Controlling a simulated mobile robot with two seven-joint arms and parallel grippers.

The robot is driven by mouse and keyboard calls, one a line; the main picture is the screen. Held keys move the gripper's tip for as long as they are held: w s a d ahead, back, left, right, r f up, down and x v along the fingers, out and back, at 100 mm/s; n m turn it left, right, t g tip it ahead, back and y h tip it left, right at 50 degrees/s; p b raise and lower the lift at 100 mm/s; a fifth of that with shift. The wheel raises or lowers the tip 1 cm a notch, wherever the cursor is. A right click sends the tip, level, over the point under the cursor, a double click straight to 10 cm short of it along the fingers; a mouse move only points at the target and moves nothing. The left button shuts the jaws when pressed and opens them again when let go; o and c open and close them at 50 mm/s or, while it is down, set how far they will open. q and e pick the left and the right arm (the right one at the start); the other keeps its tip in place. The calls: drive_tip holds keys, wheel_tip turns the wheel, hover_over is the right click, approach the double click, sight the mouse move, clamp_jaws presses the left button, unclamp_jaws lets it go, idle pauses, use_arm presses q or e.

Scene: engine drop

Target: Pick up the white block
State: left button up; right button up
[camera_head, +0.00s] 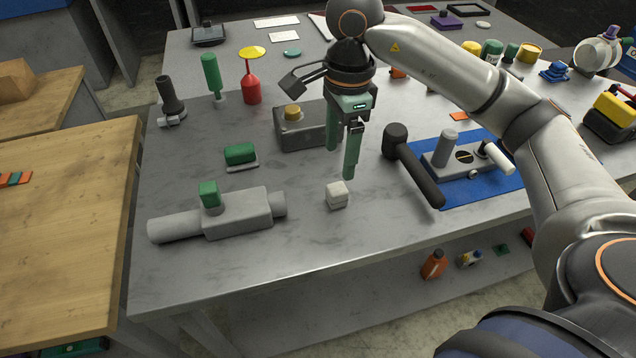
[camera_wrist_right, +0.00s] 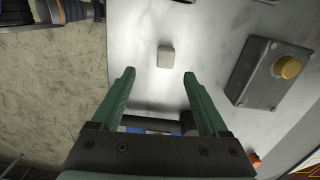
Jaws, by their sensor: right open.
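The white block (camera_head: 337,195) lies on the grey table near its front edge. In the right wrist view the white block (camera_wrist_right: 166,57) sits beyond the fingertips, roughly midway between them. My right gripper (camera_head: 341,163) is open and empty, with green fingers pointing down. It hangs above the table, a little behind the block and apart from it. Its fingers also show in the right wrist view (camera_wrist_right: 159,72). My left gripper is not in either view.
A grey box with a yellow button (camera_head: 292,113) stands behind the gripper. A grey pipe fitting with a green top (camera_head: 237,213) lies left of the block. The table around the block is clear.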

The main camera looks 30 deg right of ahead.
sight(337, 188)
drive_tip(key=shift+h, duration=0.3)
drive_tip(key=f, duration=0.6)
drive_tip(key=shift+w+d+f, duration=0.2)
drive_tip(key=shift+d+f, duration=0.1)
drive_tip(key=shift+d, duration=0.1)
drive_tip(key=shift+w+a+f+p, duration=0.15)
drive_tip(key=shift+f+p, duration=0.15)
drive_tip(key=shift+f, duration=1.05)
drive_tip(key=shift+w+f+p, duration=0.1)
drive_tip(key=shift+f+p, duration=0.2)
drive_tip(key=shift+f, duration=1.05)
drive_tip(key=shift+c, duration=0.4)
clamp_jaws()
